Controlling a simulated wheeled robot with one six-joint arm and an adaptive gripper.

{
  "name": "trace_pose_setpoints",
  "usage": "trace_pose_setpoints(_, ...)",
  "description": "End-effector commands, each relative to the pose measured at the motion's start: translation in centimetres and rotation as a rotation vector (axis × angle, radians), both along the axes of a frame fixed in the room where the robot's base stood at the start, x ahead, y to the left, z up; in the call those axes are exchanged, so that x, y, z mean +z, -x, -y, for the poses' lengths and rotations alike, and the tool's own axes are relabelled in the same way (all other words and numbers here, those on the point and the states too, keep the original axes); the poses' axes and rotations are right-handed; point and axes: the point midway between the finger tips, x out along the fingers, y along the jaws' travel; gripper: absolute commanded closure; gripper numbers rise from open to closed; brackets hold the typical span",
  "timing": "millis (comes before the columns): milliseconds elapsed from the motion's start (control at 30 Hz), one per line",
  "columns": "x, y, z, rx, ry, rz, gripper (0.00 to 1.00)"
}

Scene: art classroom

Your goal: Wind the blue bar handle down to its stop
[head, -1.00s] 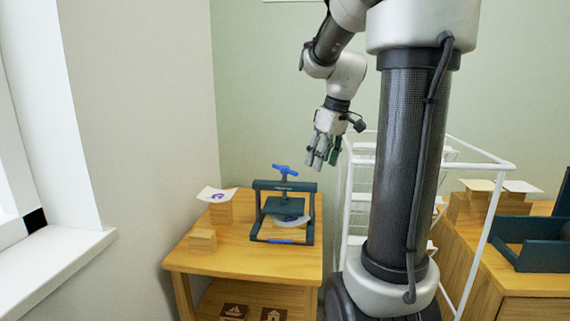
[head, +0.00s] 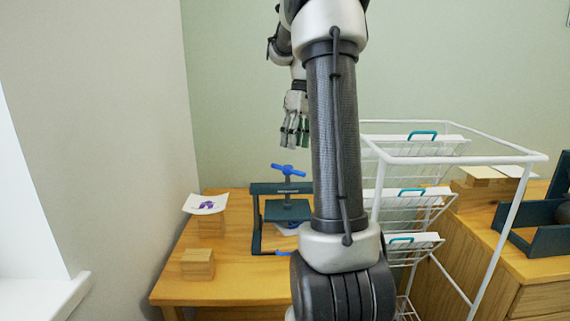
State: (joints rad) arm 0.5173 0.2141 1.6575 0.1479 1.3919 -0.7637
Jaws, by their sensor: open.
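The blue bar handle (head: 288,170) sits on top of the screw of a dark teal press (head: 287,188) on a wooden table (head: 235,289). The bar lies across the screw, above the crossbeam. The press plate (head: 287,211) hangs below the beam, with a pale sheet partly visible under it. My arm column hides the right side of the press. My gripper (head: 294,143) points down, open and empty, above the handle in the picture and apart from it.
A sheet with a purple print (head: 206,204) lies on wooden blocks left of the press. Another block stack (head: 197,264) stands nearer. A white wire rack (head: 455,150) with drying shelves stands right of the table. A wooden cabinet (head: 543,290) is at the far right.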

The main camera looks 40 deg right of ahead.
Motion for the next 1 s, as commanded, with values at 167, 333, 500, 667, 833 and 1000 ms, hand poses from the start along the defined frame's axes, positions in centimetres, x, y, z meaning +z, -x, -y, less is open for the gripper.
trace_pose_setpoints(167, -0.8, 0.4, -0.3, 0.007, -0.008, -0.013, 0.51)
trace_pose_setpoints(333, -3.5, 0.5, -0.9, 0.007, -0.008, -0.013, 0.51)
trace_pose_setpoints(500, -6.1, 0.6, -1.4, 0.007, -0.007, -0.012, 0.51)
trace_pose_setpoints(667, -7.4, 0.6, -1.6, 0.007, -0.006, -0.010, 0.51)
trace_pose_setpoints(833, -7.6, 0.6, -1.7, 0.007, -0.006, -0.009, 0.51)
trace_pose_setpoints(1000, -7.6, 0.6, -1.7, 0.007, -0.006, -0.009, 0.62)
